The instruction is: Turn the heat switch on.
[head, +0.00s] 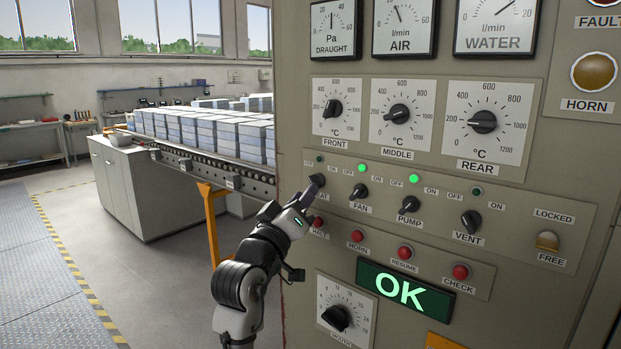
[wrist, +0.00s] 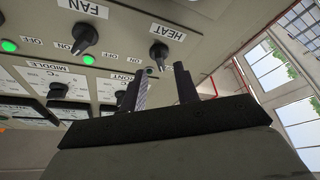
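The heat switch (wrist: 159,51) is a black rotary knob on the beige control panel, with its HEAT label beside it. In the wrist view it shows beyond and between my two dark fingers. In the head view it is at the left end of the switch row, partly hidden by my gripper (head: 308,194). My gripper (wrist: 161,88) is open and empty, its fingertips close to the knob; I cannot tell whether they touch it. The heat lamp (head: 319,159) above the switch looks dark. The knob's exact pointing direction is unclear.
The fan (head: 358,191), pump (head: 409,202) and vent (head: 470,221) knobs sit to the right; fan and pump lamps are lit. Red buttons, including HORN (head: 357,236), are below. A green OK display (head: 404,290) is lower. A conveyor (head: 190,160) with stacked blocks stands left of the panel.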

